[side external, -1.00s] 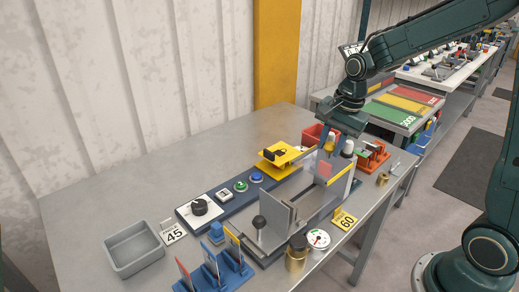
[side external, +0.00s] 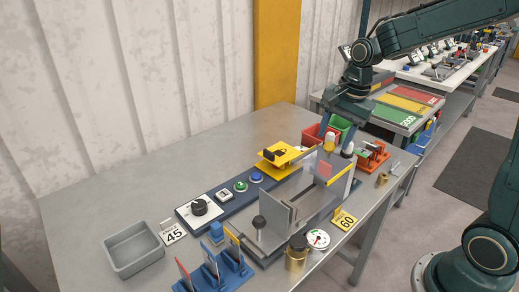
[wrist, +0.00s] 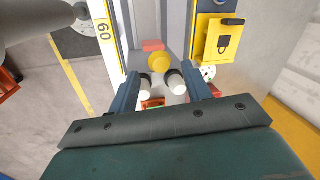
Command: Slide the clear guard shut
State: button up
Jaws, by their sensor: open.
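The panel bender stands on the grey bench in the side external view. Its clear guard (side external: 325,169) is a see-through panel with a red label, over the far part of the bed. In the wrist view the red label (wrist: 153,45) shows just beyond a round yellow knob (wrist: 159,62). The yellow knob also shows in the side external view (side external: 329,141). My gripper (side external: 339,131) is above the bender's far end, open and empty. In the wrist view its two fingers (wrist: 161,80) straddle the area below the knob; contact cannot be told.
Two white-topped black posts (wrist: 160,86) show between my fingers. A yellow bracket with a padlock (side external: 280,155) stands beside the bender. Red and green bins (side external: 342,124) and an orange rack (side external: 371,155) are near my gripper. The bench's left back is clear.

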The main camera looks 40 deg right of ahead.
notch_tip(320, 180, up, 11)
jog(key=s, duration=0.2)
jog(key=shift+d+f, duration=0.2)
jog(key=shift+s, duration=0.1)
jog(key=s+a+f+n+t, duration=0.1)
jog(key=s+a+f+n, duration=0.1)
jog(key=s+n, duration=0.6)
jog(key=s+a+f+n+t, duration=0.1)
jog(key=s+a+n+t, duration=0.1)
jog(key=s+a+n, duration=0.3)
jog(key=shift+s+a+f+n, duration=0.15)
jog(key=shift+s+f+n, duration=0.2)
jog(key=shift+s+n, duration=1.3)
jog(key=shift+o, duration=0.4)
jog(key=shift+s+m, duration=0.1)
jog(key=shift+m, duration=0.15)
